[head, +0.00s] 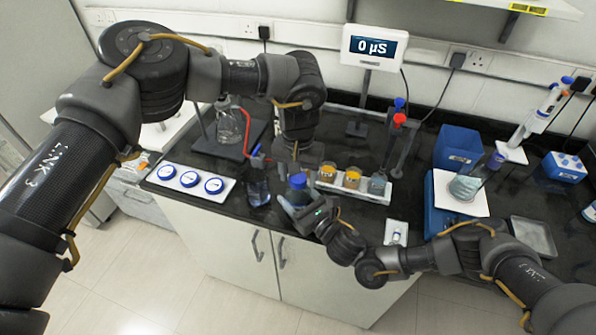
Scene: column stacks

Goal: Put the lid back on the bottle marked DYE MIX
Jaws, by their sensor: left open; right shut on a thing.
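A bottle (288,207) with a blue top (297,181) stands or is held at the counter's front edge. My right gripper (299,211) is at its side and shut on it; the fingers are partly hidden. My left gripper (298,160) points down just above and behind the blue top, open; its fingertips are hard to make out, and I cannot tell whether they touch it. Another bottle (259,191) of dark blue liquid stands to the left. Three blue round lids (190,179) lie in a row on a white strip (160,182). No DYE MIX marking is readable.
A rack with orange jars (352,177) and a grey-blue one stands right of the grippers. A flask (465,187) sits on a white plate farther right. A stand with a clear flask (230,125) is at the back left. The display (373,47) reads 0 µS.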

